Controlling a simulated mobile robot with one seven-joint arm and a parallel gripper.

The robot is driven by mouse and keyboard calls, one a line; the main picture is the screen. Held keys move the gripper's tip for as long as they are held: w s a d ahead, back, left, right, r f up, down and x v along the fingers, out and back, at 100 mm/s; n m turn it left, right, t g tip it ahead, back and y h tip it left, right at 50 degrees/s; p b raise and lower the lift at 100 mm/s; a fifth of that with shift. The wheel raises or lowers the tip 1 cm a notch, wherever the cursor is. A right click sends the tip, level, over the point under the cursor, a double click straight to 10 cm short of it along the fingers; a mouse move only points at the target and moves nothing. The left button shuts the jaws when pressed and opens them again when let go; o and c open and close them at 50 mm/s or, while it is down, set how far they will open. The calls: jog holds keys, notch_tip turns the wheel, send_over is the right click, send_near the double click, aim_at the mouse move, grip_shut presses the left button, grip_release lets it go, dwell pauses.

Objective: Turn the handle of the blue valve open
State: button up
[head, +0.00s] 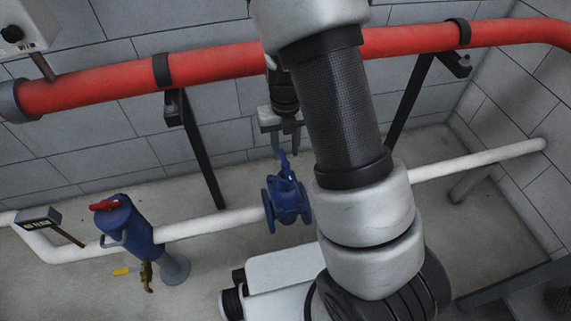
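The blue valve (287,204) sits on the white pipe near the middle of the head view, partly beside my arm. Its blue handle (284,166) sticks up from the top of the valve body. My gripper (287,148) points down just above and behind the handle, with its two fingers apart. The fingertips are close to the handle's upper end; I cannot tell whether they touch it. My arm covers the area right of the valve.
A red pipe (215,64) crosses the back wall, held by dark brackets (200,150). The white pipe (215,223) runs low across the floor. A blue cylinder with a red top (128,228) and a yellow-handled brass tap (147,275) stand at left.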

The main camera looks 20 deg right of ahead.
aim_at(286, 164)
notch_tip(286, 164, down, 5)
jog(key=shift+f+b, duration=0.2)
jog(key=shift+b, duration=0.55)
grip_shut()
